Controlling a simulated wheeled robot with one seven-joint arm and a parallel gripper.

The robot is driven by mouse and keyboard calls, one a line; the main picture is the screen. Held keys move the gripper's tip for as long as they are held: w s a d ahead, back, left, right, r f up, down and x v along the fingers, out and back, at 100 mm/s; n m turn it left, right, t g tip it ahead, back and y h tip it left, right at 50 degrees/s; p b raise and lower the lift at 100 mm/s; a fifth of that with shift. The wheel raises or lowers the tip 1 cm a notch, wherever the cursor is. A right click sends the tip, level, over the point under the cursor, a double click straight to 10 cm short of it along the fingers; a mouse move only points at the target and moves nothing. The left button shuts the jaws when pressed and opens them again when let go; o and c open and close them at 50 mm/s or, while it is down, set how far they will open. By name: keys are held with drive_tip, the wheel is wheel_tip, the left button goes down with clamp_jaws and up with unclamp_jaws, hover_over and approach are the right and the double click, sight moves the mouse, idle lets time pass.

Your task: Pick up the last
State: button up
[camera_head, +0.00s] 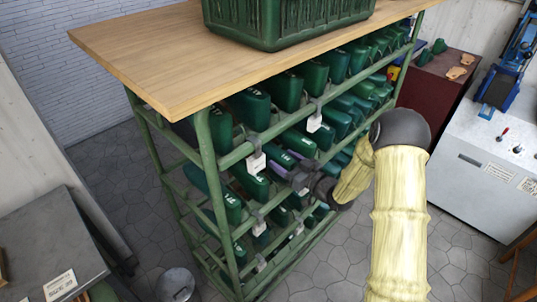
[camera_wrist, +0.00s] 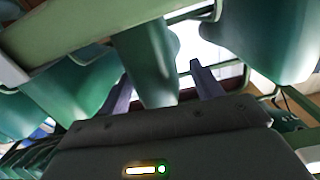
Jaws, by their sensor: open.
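The lasts are dark green, shoe-shaped blocks lying in rows on a green metal rack (camera_head: 205,160). My gripper (camera_head: 276,161) reaches into the front of the rack at a middle row, with its purple-grey fingers pointing in among the lasts. In the wrist view, my gripper (camera_wrist: 162,84) is open. One green last (camera_wrist: 150,60) extends down between its two fingers, with gaps visible at the sides. I cannot tell whether either finger touches it. In the head view, the gripper and neighbouring lasts partly hide that spot. Other lasts (camera_wrist: 265,35) flank it in the wrist view.
A wooden top (camera_head: 150,55) covers the rack and carries a green crate (camera_head: 285,22). Rack rails with white tags (camera_head: 256,162) run close to my gripper. A grey table (camera_head: 50,240) and a bin (camera_head: 175,284) stand left; a white cabinet (camera_head: 470,150) stands right.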

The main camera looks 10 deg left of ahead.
idle(0.4)
drive_tip(key=shift+r, duration=0.1)
drive_tip(key=c, duration=1.1)
drive_tip(key=shift+o, duration=0.2)
drive_tip(key=shift+r, duration=1.45)
drive_tip(key=shift+s+d+r, duration=0.1)
drive_tip(key=shift+d+r, duration=0.05)
drive_tip(key=shift+r, duration=0.2)
drive_tip(key=b+v, duration=0.1)
drive_tip(key=v, duration=1.6)
drive_tip(key=shift+s+d, duration=0.25)
